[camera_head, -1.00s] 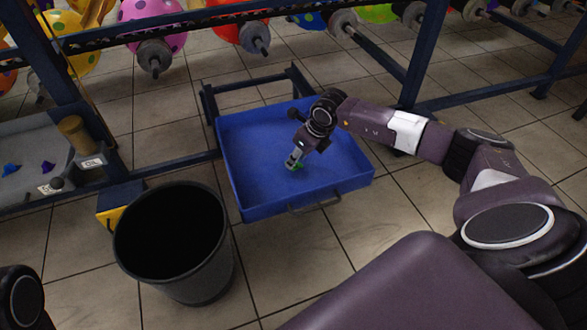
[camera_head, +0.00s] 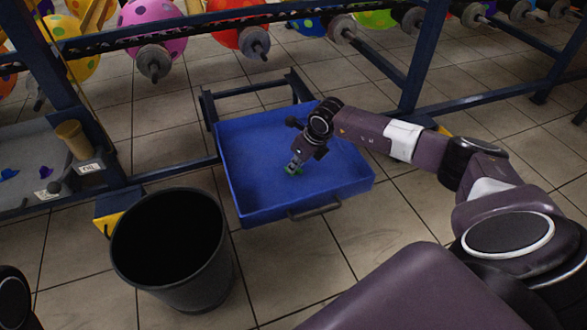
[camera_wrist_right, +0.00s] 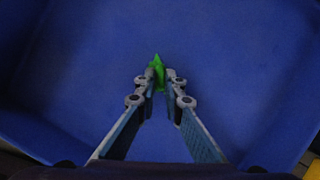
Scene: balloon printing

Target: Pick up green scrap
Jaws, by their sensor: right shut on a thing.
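The green scrap (camera_head: 297,171) is a small bright piece in the blue tray (camera_head: 235,148). My right gripper (camera_head: 293,168) reaches down into the tray and is shut on the scrap. In the right wrist view the scrap (camera_wrist_right: 156,70) sits between the fingertips of my right gripper (camera_wrist_right: 160,78), with its pointed end sticking out beyond them. I cannot tell whether the scrap still touches the tray floor. Part of my left arm shows at the lower left edge of the head view, but its gripper is out of view.
A black bin (camera_head: 172,250) stands on the tiled floor left of the tray. A grey tray (camera_head: 30,160) with blue and purple scraps is at the far left. A dark blue frame (camera_head: 410,85) with balloons runs behind. The rest of the blue tray looks empty.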

